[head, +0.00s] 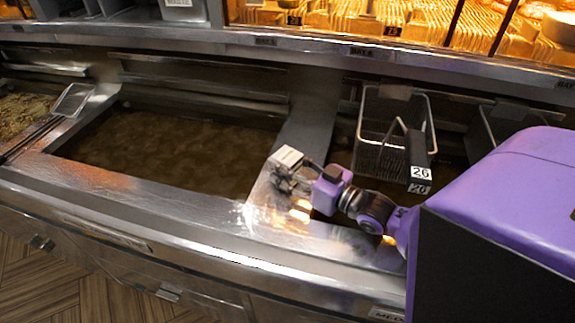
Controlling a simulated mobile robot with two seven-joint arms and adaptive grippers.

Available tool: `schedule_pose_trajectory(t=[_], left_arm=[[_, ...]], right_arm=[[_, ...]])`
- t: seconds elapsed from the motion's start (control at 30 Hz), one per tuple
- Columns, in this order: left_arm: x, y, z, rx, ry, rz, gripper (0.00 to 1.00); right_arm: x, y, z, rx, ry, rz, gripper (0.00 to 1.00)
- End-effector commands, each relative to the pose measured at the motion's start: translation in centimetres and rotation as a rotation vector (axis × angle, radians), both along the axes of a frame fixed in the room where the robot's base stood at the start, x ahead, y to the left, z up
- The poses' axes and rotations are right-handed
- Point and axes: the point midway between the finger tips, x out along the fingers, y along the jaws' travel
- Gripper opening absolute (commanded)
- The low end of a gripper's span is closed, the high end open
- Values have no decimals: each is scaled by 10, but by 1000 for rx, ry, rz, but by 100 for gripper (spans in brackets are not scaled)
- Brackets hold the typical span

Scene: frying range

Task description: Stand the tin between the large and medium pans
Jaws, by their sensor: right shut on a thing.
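A small pale, box-shaped tin (286,157) is in the fingers of my right gripper (289,172), which is shut on it. My right arm reaches in from the right. The tin appears over the metal strip (304,131) between the large oil-filled pan (175,150) on the left and the medium pan (345,155) on the right. I cannot tell whether the tin touches the strip. My gripper hides part of the strip, and my arm hides part of the medium pan. My left gripper is not in view.
A wire fryer basket (393,125) with a black handle marked 26 hangs over the medium pan, close to my right arm. Another scoop or tray (72,100) sits at the left. The front steel ledge (160,215) is clear. A lit food display (400,20) runs along the back.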

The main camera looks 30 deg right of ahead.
Motion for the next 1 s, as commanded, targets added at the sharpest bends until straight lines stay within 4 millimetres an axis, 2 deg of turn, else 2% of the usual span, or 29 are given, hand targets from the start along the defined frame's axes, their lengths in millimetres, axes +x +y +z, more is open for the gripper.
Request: schedule_pose_trajectory(t=[0.1, 0.13, 0.27, 0.67, 0.77, 1.0], left_arm=[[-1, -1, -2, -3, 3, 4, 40], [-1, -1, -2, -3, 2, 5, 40], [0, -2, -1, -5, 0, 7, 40], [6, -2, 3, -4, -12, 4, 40], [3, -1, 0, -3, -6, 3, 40], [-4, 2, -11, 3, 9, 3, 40]], right_arm=[[0, 0, -3, 0, -1, 0, 10], [0, 0, -4, 0, 1, 0, 47], [0, 0, -3, 0, 1, 0, 64], [-3, -1, 0, 0, 1, 0, 64], [-17, -5, -3, -1, 6, 0, 64], [-67, -22, -5, -2, 10, -1, 64]])
